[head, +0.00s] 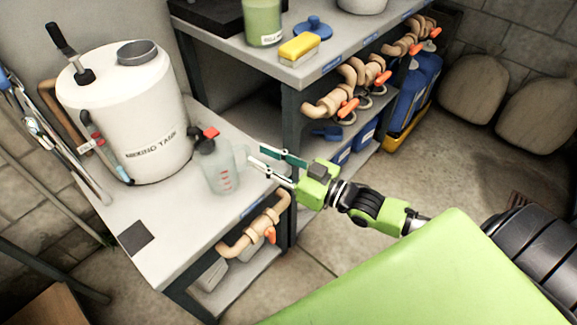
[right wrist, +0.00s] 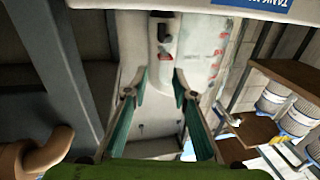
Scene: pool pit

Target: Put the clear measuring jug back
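The clear measuring jug (head: 222,178), with red markings, stands upright on the grey bench beside the white mixing tank (head: 135,115). Its handle faces right, towards my right gripper (head: 258,156). The right gripper is open, its fingers near the handle; I see no clear grip on it. In the right wrist view, the open fingers (right wrist: 161,75) are apart, with a pale translucent body with red marks (right wrist: 208,55) beyond them, probably the jug. A dark square patch (head: 136,237) lies on the bench near its front left corner. My left gripper is out of view.
Pipes with orange valve handles (head: 268,235) run below the bench's edge. The higher shelf (head: 290,72) holds a yellow sponge (head: 299,47), a green container (head: 262,22) and a blue item (head: 313,28). The bench between jug and dark patch is clear.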

